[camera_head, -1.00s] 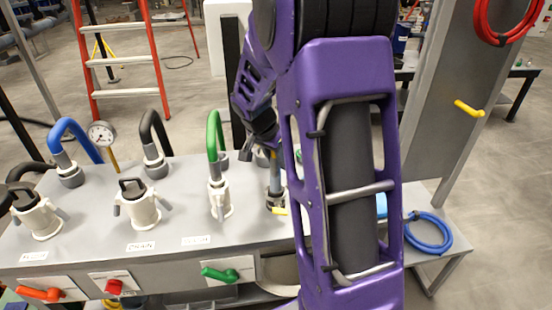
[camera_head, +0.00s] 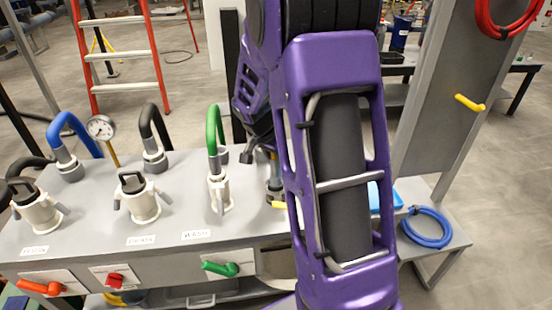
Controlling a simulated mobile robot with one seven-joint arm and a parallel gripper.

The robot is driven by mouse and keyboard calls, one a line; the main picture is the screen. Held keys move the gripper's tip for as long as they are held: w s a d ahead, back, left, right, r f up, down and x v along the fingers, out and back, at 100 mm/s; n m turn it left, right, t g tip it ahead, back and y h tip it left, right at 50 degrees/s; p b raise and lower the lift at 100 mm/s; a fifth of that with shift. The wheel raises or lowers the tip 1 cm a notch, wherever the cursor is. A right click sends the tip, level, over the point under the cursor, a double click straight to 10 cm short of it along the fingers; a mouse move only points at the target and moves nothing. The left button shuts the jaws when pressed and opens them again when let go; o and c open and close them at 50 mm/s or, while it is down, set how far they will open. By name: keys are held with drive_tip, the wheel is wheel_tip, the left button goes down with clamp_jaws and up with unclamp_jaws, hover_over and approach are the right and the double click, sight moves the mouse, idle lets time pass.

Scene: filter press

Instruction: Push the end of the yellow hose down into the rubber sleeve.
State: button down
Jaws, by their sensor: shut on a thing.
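My gripper (camera_head: 258,150) is dark and partly hidden behind my purple arm, just above the far right part of the grey bench top. It is shut on the yellow hose, but the hose itself is mostly hidden there. Below it a grey upright fitting (camera_head: 274,187), which looks like the rubber sleeve, stands on the bench, partly covered by my arm. A short yellow piece (camera_head: 278,205) sticks out at its foot; I cannot tell whether it is part of the hose. Whether the hose end is inside the sleeve or above it cannot be seen.
On the bench (camera_head: 100,215), a green hose (camera_head: 213,130), a black hose (camera_head: 152,122) and a blue hose (camera_head: 65,132) rise from fittings left of the gripper. A gauge (camera_head: 100,128) stands among them. A coiled blue hose (camera_head: 428,228) lies at right, near a grey post (camera_head: 440,110).

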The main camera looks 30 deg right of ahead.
drive_tip(key=shift+f, duration=1)
drive_tip(key=shift+c, duration=2.3)
unclamp_jaws()
